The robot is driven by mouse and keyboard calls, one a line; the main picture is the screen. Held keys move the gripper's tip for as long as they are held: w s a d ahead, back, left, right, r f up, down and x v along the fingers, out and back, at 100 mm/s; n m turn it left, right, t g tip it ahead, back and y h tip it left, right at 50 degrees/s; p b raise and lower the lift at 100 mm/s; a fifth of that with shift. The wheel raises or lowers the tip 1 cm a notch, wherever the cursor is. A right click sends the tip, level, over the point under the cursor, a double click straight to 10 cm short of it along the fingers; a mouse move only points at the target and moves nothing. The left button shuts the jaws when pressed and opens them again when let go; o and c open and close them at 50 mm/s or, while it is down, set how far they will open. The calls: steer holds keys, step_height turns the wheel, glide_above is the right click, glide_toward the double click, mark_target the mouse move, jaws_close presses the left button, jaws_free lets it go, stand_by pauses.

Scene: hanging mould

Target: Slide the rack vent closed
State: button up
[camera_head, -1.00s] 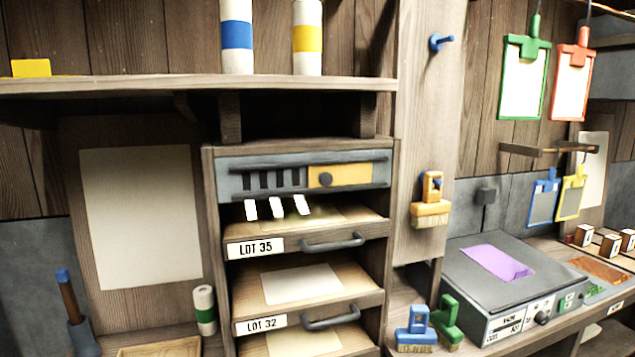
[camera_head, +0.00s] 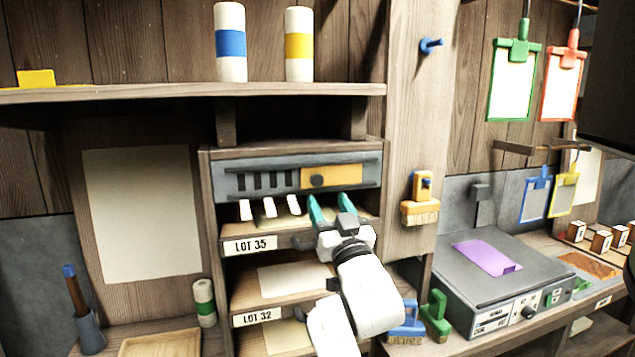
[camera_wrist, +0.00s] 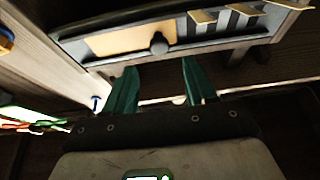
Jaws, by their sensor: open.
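The rack vent is a grey panel (camera_head: 228,183) across the top of the wooden rack. Dark slots show in its left half. A yellow-orange slider plate (camera_head: 346,177) with a dark round knob (camera_head: 317,180) covers its right half. In the wrist view the plate (camera_wrist: 125,38) and the knob (camera_wrist: 158,44) lie beyond the fingers. The fingers look apart from the knob.
White strips (camera_head: 269,207) hang below the slots. Drawers labelled LOT 35 (camera_head: 249,245) and LOT 32 (camera_head: 257,317) sit underneath; my arm covers part of them. A wooden post (camera_head: 410,120) with a hanging brush (camera_head: 420,211) stands right. A shelf (camera_head: 150,91) runs above.

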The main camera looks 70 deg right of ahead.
mark_target(318, 182)
steer(key=p+x, duration=0.1)
steer(key=x, duration=0.5)
steer(key=shift+w+d+p, duration=0.2)
steer(key=shift+d+p, duration=0.05)
steer(key=shift+p, duration=0.05)
steer(key=shift+c, duration=0.4)
jaws_close()
